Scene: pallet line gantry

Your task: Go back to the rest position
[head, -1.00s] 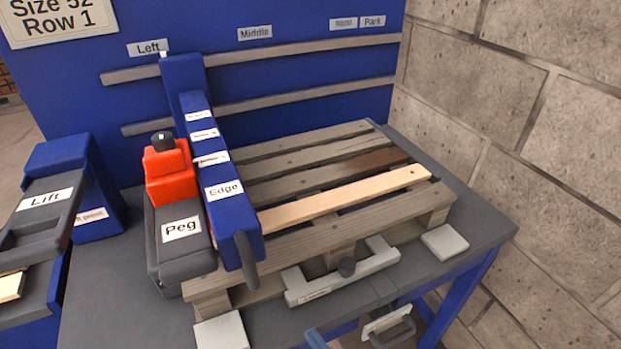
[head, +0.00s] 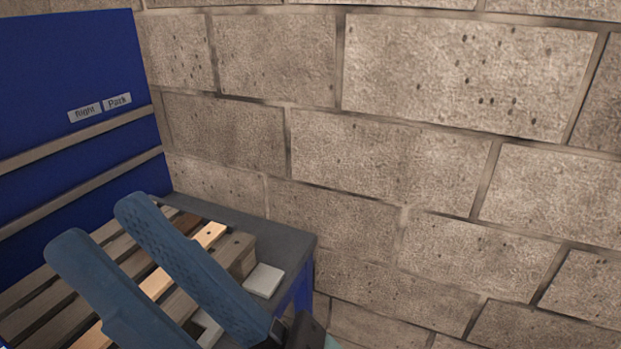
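My gripper (head: 97,222) reaches up from the bottom of the head view, with two blue fingers spread apart and nothing seen between them but the pallet behind. The fingers hide part of the wooden pallet (head: 60,287) on the grey table (head: 290,240). I cannot tell how high the gripper is above the pallet.
A stone block wall (head: 400,150) fills the middle and right of the view. A blue back panel (head: 60,60) with rails and the labels "Right" (head: 84,112) and "Park" (head: 117,101) stands at the left. A light grey pad (head: 264,280) lies by the pallet's corner.

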